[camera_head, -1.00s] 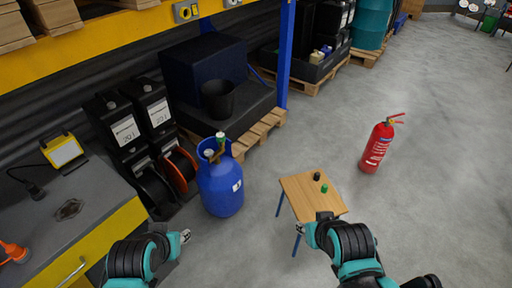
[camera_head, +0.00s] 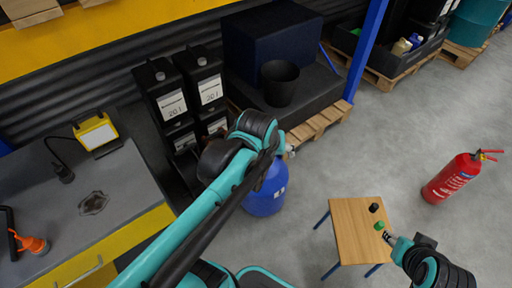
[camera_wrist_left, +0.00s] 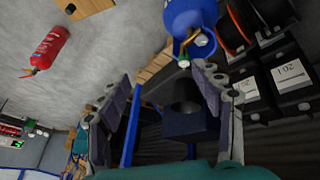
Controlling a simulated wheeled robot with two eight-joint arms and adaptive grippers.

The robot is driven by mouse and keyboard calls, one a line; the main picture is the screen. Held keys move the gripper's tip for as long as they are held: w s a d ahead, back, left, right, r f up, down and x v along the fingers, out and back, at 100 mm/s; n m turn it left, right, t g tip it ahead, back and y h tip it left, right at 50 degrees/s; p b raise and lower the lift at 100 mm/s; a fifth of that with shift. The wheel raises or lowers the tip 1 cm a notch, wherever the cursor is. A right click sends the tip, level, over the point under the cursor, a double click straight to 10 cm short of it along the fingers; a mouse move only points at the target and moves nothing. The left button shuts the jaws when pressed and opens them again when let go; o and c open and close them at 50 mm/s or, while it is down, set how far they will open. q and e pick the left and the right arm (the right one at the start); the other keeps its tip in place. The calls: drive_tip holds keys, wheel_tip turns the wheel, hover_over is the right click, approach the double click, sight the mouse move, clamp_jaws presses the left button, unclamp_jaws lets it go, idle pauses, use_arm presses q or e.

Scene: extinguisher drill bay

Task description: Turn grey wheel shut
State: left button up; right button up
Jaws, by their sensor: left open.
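A blue gas cylinder (camera_head: 265,198) stands on the floor, its top hidden behind my left arm in the head view. In the left wrist view the cylinder (camera_wrist_left: 188,14) is at the top, with a pale round part (camera_wrist_left: 201,40) at its valve that may be the grey wheel.
A small wooden table (camera_head: 352,225) holds a black knob (camera_head: 374,208) and a green knob (camera_head: 379,226). A red extinguisher (camera_head: 452,178) stands at right. Black canisters (camera_head: 160,92) and a black bucket (camera_head: 280,82) are behind the cylinder. A grey workbench (camera_head: 120,205) is at left.

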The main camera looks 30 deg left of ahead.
use_arm(q)
drive_tip(key=w+a+f+n+g, duration=0.2)
drive_tip(key=w+a+f+n, duration=0.35)
drive_tip(key=w, duration=0.35)
drive_tip(key=w+a+f+n+g, duration=0.1)
drive_tip(key=w+a+f+n, duration=0.35)
drive_tip(key=w+n, duration=0.3)
drive_tip(key=w+a+f+n+g, duration=0.1)
drive_tip(key=a+f+n, duration=0.1)
drive_tip(key=f, duration=0.4)
drive_tip(key=w+a+f+n, duration=0.2)
drive_tip(key=a+f+n, duration=0.1)
drive_tip(key=f, duration=0.3)
drive_tip(key=w+a+f+n+g+p, duration=0.1)
drive_tip(key=a+f+n, duration=0.2)
drive_tip(key=f, duration=0.3)
drive_tip(key=shift+w+a+f+g, duration=0.3)
drive_tip(key=shift+w+a, duration=0.1)
drive_tip(key=shift+a, duration=0.3)
wheel_tip(320, 180, down, 8)
drive_tip(key=b, duration=0.3)
drive_tip(key=c, duration=1.2)
